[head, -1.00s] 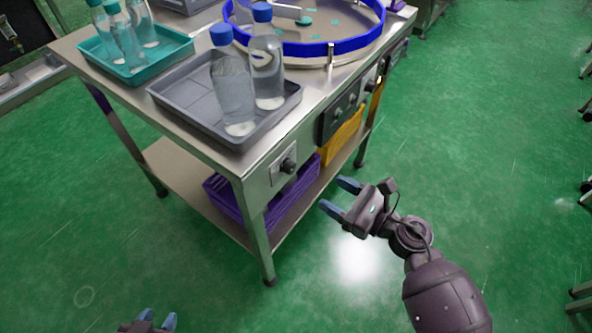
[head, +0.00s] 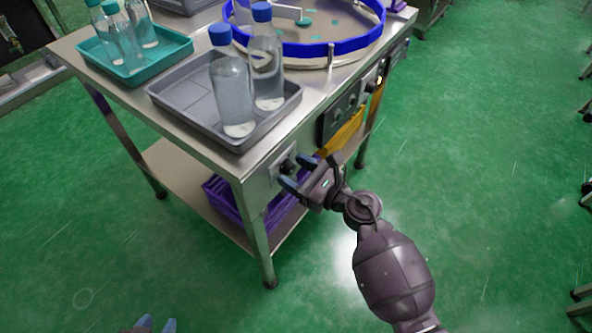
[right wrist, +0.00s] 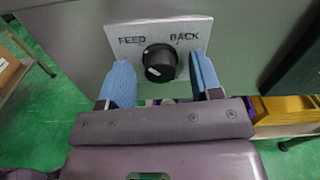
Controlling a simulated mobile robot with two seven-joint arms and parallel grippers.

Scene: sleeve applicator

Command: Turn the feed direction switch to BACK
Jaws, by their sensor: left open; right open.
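The feed direction switch is a black round knob (right wrist: 160,63) on a metal plate (right wrist: 187,27) marked FEED on the left and BACK on the right. In the head view the knob (head: 287,167) sits on the table's front side, near the corner. My right gripper (head: 294,171) is open in front of it. In the right wrist view its blue fingers (right wrist: 161,78) stand to either side of the knob, apart from it. My left gripper (head: 157,324) is open at the bottom edge, far from the switch.
A grey tray (head: 180,100) with two blue-capped bottles stands above the switch. A teal tray (head: 170,52) of bottles and a blue-rimmed turntable (head: 345,47) share the table. A dark control panel (head: 338,117) is right of the switch. Purple and yellow bins sit below.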

